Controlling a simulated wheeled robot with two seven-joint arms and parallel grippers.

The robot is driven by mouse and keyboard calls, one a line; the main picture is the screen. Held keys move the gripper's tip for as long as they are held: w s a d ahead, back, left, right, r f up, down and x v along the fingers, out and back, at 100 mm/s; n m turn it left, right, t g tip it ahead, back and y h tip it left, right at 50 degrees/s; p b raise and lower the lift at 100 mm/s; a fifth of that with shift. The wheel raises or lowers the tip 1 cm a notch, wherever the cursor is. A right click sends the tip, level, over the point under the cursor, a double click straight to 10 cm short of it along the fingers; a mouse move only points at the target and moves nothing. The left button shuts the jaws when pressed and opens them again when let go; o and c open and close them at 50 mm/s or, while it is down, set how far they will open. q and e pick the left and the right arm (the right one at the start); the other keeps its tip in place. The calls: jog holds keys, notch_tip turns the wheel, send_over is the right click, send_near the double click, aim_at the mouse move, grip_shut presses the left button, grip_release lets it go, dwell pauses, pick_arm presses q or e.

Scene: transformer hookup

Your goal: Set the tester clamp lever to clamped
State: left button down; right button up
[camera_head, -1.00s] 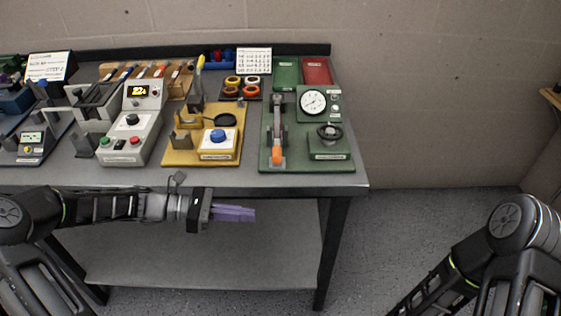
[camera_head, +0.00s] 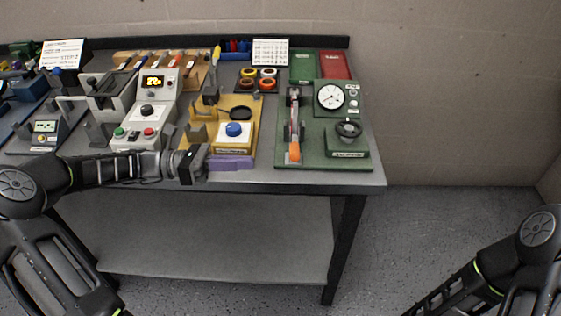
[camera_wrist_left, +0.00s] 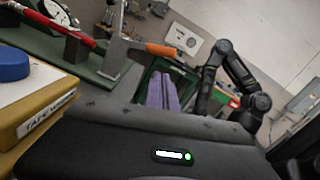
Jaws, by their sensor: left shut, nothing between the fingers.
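The orange-handled lever (camera_head: 294,150) sits on the left side of the green tester board (camera_head: 320,158). Its orange grip points toward the table's front edge. In the left wrist view the orange grip (camera_wrist_left: 160,49) sticks out from a grey metal bracket; a red bar lies beside it. I cannot tell the lever's exact tilt. My left gripper (camera_head: 232,162) has purple fingers and is shut and empty, at the front of the yellow station, left of the lever and apart from it. Its fingers (camera_wrist_left: 162,92) also show in the wrist view. My right gripper is out of view.
The green board also carries a round gauge (camera_head: 331,96) and a black handwheel (camera_head: 348,128). Left of it is the yellow station (camera_head: 197,133) with a blue knob (camera_head: 234,129), then a grey box with a display (camera_head: 153,81). The floor right of the table is clear.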

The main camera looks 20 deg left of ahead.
aim_at(295, 151)
pick_arm(q)
jog(key=x, duration=0.8)
jog(key=shift+d+b, duration=0.35)
jog(key=shift+d, duration=0.05)
jog(key=shift+w+r, duration=0.1)
